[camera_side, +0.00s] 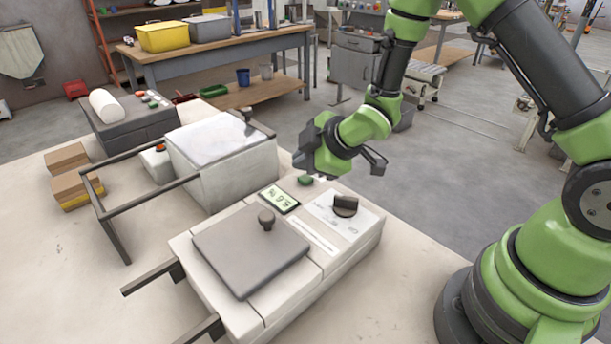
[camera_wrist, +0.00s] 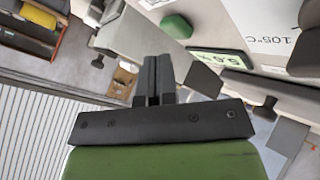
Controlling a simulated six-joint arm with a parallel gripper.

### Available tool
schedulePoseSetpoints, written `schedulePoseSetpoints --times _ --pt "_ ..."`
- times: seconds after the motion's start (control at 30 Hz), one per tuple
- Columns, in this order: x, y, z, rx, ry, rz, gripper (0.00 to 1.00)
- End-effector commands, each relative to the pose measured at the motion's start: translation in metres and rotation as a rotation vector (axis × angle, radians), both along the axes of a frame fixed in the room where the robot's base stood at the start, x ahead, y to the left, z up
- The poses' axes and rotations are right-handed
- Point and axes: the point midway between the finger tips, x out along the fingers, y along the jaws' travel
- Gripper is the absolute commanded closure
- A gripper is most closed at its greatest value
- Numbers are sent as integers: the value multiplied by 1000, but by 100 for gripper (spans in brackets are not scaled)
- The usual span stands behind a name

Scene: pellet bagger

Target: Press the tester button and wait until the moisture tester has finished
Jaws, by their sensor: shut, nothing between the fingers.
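The moisture tester (camera_side: 205,245) is a white box at the front of the table in the side view. Its grey lid (camera_side: 250,250) with a dark knob lies flat on top. The green button (camera_side: 305,181) is beside the lit display (camera_side: 279,199); the button also shows in the wrist view (camera_wrist: 176,26). The display (camera_wrist: 220,58) there seems to read 5.6 %. A black dial (camera_side: 345,205) sits on the panel by a 105°C mark. My gripper (camera_wrist: 158,70) is shut and empty. In the side view it hangs above and behind the button, apart from it.
A white box with a glossy top (camera_side: 220,140) stands behind the tester, with dark rails at its left. Brown blocks (camera_side: 70,175) and a grey unit with a white roll (camera_side: 105,105) stand farther left. The table's front left is clear.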

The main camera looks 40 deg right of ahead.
Motion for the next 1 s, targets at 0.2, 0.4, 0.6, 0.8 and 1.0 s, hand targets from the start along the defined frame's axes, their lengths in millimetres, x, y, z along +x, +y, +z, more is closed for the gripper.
schedulePoseSetpoints --times 0.2,0.4,0.6,0.8,1.0 --pt "0 0 0 0 0 0 100" --pt "0 0 0 0 0 0 100" --pt "0 0 0 0 0 0 100" --pt "0 0 -6 0 1 1 100" --pt "0 0 -9 0 0 0 100"
